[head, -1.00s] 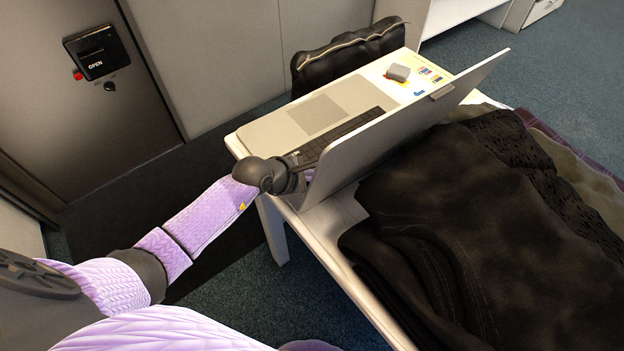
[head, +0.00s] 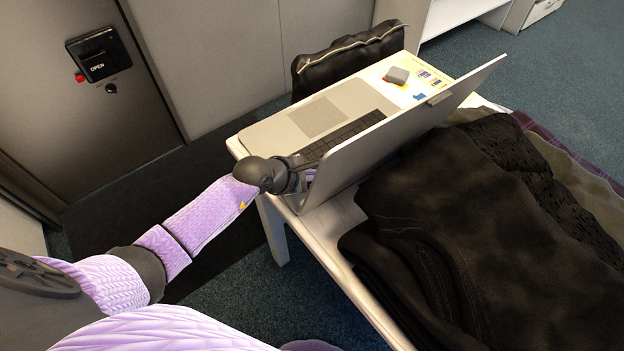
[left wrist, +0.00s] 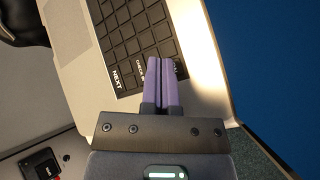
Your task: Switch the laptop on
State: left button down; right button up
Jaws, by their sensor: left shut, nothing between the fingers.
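The open laptop (head: 400,137) stands on the white table, its lid back toward me. Its dark keyboard (head: 346,134) shows behind the lid. In the left wrist view the keyboard (left wrist: 125,25) has black keys, with NEXT and CHECK IN readable. A plain blue area, seemingly the screen (left wrist: 275,60), lies to the right. My left gripper (head: 303,168) is at the laptop's near end, partly hidden by the lid edge. Its purple fingers (left wrist: 160,62) are shut and empty over the end of the keyboard; I cannot tell whether they touch a key.
Dark clothing (head: 470,215) lies close to the right of the lid. A door handle panel (head: 97,55) marked OPEN is at far left.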

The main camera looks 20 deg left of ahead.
pick_arm(q)
notch_tip(320, 180, up, 5)
jog(key=p, duration=0.4)
jog(key=shift+r+p, duration=0.1)
jog(key=shift+p, duration=0.25)
dwell(0.5)
